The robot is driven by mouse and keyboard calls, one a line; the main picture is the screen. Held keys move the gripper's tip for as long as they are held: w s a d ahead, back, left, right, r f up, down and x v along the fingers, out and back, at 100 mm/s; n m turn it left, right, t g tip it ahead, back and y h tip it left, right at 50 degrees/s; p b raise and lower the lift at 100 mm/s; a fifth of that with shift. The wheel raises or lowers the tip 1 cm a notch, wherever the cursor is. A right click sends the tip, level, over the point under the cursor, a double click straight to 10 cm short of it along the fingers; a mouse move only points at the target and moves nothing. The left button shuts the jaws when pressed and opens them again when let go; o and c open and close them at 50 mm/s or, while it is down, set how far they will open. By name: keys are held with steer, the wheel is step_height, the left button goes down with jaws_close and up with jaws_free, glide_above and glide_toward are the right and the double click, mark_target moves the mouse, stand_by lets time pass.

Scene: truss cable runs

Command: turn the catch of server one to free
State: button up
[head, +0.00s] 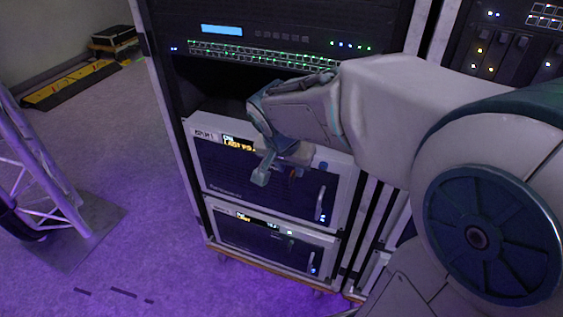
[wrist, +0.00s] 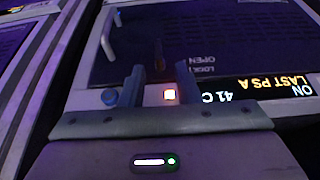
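A server with a pale frame and dark front (head: 225,178) sits in the rack, with a lit display and a handle at its right; its small number label is not clearly legible. My gripper (head: 279,172) is in front of its upper part and hides some of it. In the wrist view, the server front (wrist: 225,35) appears upside down, with OPEN and LOCK lettering. A slim dim upright shape (wrist: 158,52), seemingly the catch, shows just beyond and between my fingertips. My gripper (wrist: 160,72) is open, its two blue-grey fingers apart. Contact with the catch cannot be told.
A second server (head: 265,243) sits directly below. A unit with green lights (head: 260,55) is above, with a dark gap between. Another rack (head: 500,50) stands at right. A truss (head: 45,180) stands at left on a base plate; floor between is mostly clear.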

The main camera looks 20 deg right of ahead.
mark_target(292, 173)
steer(key=b+x, duration=0.1)
steer(key=x, duration=0.3)
jaws_close()
